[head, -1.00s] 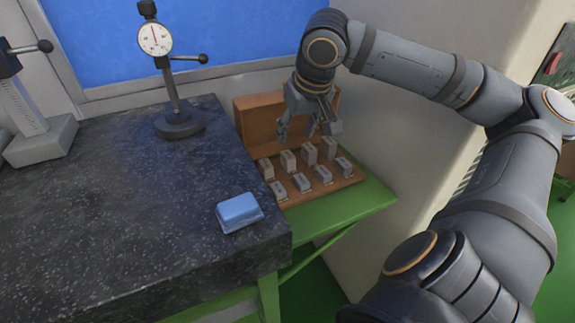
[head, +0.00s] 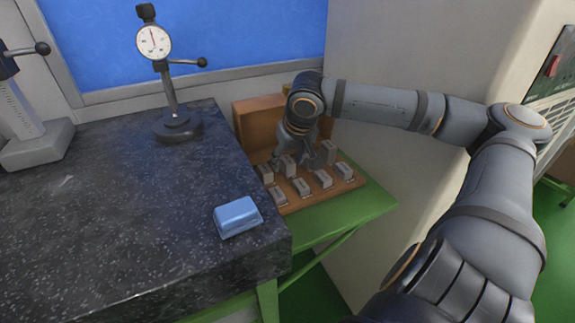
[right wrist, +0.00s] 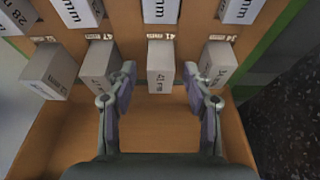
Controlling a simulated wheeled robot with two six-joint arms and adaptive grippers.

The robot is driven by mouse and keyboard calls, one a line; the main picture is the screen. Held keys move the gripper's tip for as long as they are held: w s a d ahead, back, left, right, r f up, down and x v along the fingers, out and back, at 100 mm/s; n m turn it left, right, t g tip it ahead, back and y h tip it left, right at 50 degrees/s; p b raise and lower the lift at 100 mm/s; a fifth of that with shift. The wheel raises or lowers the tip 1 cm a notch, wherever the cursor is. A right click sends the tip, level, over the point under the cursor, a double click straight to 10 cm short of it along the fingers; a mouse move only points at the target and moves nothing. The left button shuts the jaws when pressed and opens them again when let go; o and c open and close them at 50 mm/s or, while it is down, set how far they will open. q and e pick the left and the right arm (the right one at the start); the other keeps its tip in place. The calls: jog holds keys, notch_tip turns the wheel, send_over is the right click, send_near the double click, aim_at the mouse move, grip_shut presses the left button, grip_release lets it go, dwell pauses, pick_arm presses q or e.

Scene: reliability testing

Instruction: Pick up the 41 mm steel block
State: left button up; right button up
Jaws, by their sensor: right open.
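The 41 mm steel block (right wrist: 160,68) is a pale grey upright block marked 41 in the right wrist view. In the head view it is the second from the left in the back row (head: 289,166), partly behind the gripper. My right gripper (right wrist: 159,78) is open, with one fingertip on each side of this block and a gap to both. In the head view the right gripper (head: 294,157) is low over the back row and hides a neighbouring block. I cannot tell how far down the block the fingertips reach. My left gripper is not in view.
The wooden case (head: 345,184) holds several blocks in two rows; its raised lid (head: 256,122) stands close behind. Neighbours are the 34 block (right wrist: 217,64) and another block (right wrist: 100,66). A dark granite plate (head: 110,215) carries a blue box (head: 238,217) and a dial gauge stand (head: 178,126).

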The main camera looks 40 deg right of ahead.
jog(key=shift+a+r, duration=0.1)
jog(key=shift+c, duration=0.5)
grip_shut()
